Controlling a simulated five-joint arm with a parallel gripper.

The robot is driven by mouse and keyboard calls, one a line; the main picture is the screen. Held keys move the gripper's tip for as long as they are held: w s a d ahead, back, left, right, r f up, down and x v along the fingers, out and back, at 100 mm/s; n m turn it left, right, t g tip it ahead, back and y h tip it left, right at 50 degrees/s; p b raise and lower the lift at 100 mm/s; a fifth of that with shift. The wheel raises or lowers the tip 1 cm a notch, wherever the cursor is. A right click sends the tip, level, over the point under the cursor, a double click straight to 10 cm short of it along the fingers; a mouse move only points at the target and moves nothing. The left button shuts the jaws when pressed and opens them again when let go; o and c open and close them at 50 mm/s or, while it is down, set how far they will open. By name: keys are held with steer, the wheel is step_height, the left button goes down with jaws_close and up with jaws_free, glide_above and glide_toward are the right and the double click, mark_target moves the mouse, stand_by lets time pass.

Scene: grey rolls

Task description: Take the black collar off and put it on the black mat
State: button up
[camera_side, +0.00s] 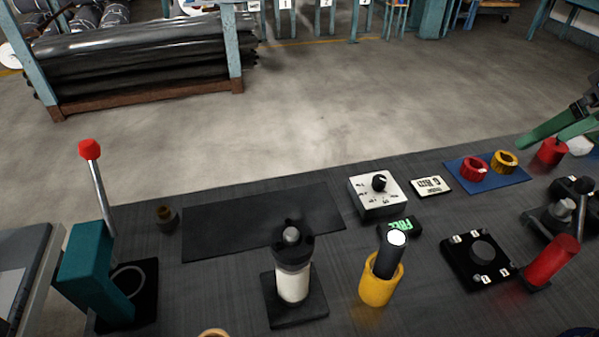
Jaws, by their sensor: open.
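The black collar (293,255) sits around the upper part of a white post (293,287), with dark lobes at its top edge. The post's grey rounded tip (291,234) shows above it. The post stands upright on a square black base (312,306). The black mat (235,227) is a flat, bare rectangle behind and to the left of the post. My gripper (541,142), with green fingers, is at the far right edge, open and well away from the collar. The rest of it is cut off by the frame.
A yellow cup (375,291) with a black cylinder stands right of the post. A white dial box (377,197) is behind it. A blue mat (500,181) holds red and yellow rings. A teal lever unit (86,272) stands left.

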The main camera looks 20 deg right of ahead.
steer(key=w+a+r+n+g+y, duration=0.1)
steer(key=w+a+r+n, duration=0.25)
steer(key=a, duration=0.35)
steer(key=n+g+h, duration=0.1)
steer(key=n+g, duration=0.4)
steer(key=n, duration=0.7)
glide_above(289, 231)
steer(key=f, duration=0.7)
steer(key=shift+s+d+f, duration=0.2)
steer(key=shift+d+f, duration=0.05)
steer(key=shift+t, duration=0.3)
steer(key=shift+w+a+f, duration=0.1)
steer(key=shift+a+f, duration=0.05)
steer(key=shift+f, duration=1.2)
steer(key=shift+a+f, duration=0.1)
steer(key=shift+f, duration=1.2)
steer(key=shift+c, duration=0.3)
jaws_close()
